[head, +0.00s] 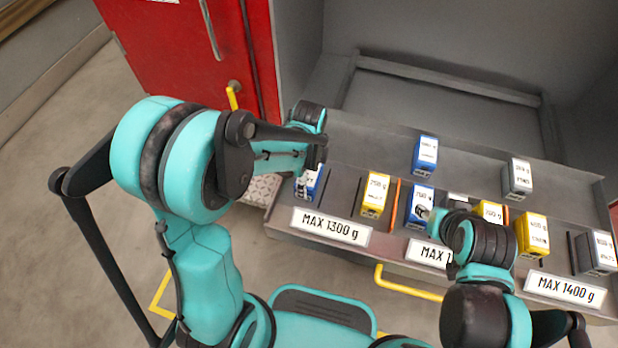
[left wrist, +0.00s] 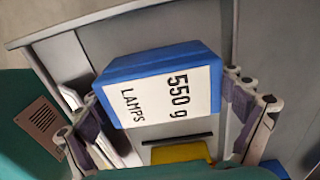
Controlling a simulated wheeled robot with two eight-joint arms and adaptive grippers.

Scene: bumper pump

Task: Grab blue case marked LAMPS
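The blue case marked LAMPS, 550 g (left wrist: 160,88), fills the middle of the left wrist view, its white label facing the camera. In the head view the blue case (head: 309,182) shows in the left end of the grey tray, partly hidden by my left gripper (head: 314,166). In the left wrist view the fingers stand open on either side of the case, close to its sides; contact is not clear. My right arm comes in at the lower right of the head view, its gripper (head: 436,222) over the middle of the tray, with its fingers too hidden to judge.
The grey tray (head: 341,187) has dividers and labels such as MAX 1300 g (head: 330,227) and MAX 1400 g (head: 565,289). It holds several blue, yellow and grey cases, including a yellow case (head: 375,194) and a blue case (head: 424,155). A red cabinet (head: 180,50) stands behind at left.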

